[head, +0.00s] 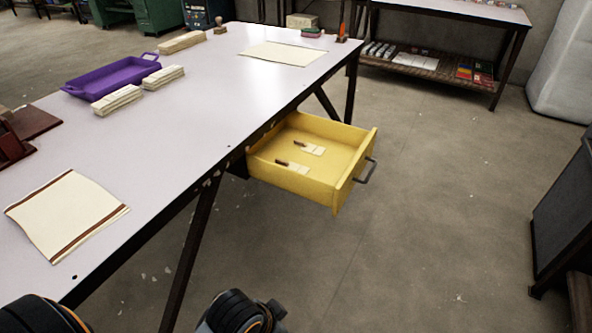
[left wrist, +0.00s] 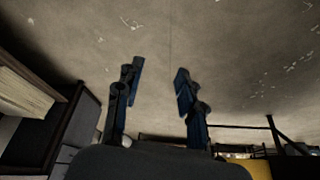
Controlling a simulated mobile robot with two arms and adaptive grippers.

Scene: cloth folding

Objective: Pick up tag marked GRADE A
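Two small cream tags with dark brown ends lie flat in an open yellow drawer (head: 345,190). The far tag is at its back (head: 312,150), and the near tag is closer to the table (head: 297,168). Any print on them is too small to read, so I cannot tell which is marked GRADE A. My left gripper (left wrist: 158,72) shows in the left wrist view with its two dark blue fingers apart and nothing between them, above bare floor. The head view shows parts of my arms at the bottom edge, but neither gripper's fingers.
The drawer sticks out from the long white table (head: 215,115). On the table are a cream cloth with brown stripes (head: 68,215), a purple tray (head: 115,75), folded cloth stacks (head: 137,88) and a plain cloth (head: 283,54). Dark furniture (head: 563,215) stands at right. The floor between is clear.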

